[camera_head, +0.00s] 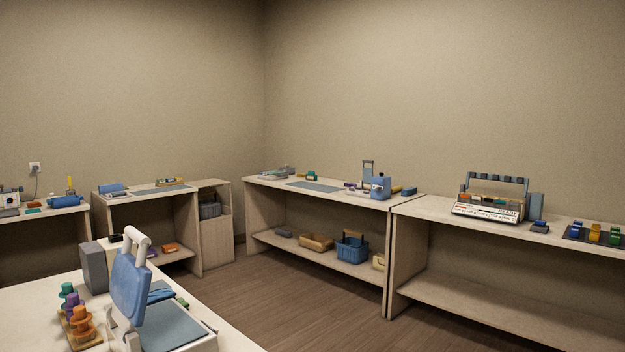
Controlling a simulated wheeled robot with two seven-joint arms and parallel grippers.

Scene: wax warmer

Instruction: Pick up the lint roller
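I cannot pick out a lint roller with certainty; the small items are too far away to tell. A blue cylinder-like item (66,201) lies on the far-left table, and another blue rounded item (111,188) lies on the table to its right. I cannot tell whether either is the lint roller. Neither of my grippers is in view.
A near table (30,300) at lower left holds a white frame with a blue panel (130,285), colored pegs (75,318) and a grey box (95,267). Benches (345,196) and (415,207) line the walls. The wooden floor (260,300) between is clear.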

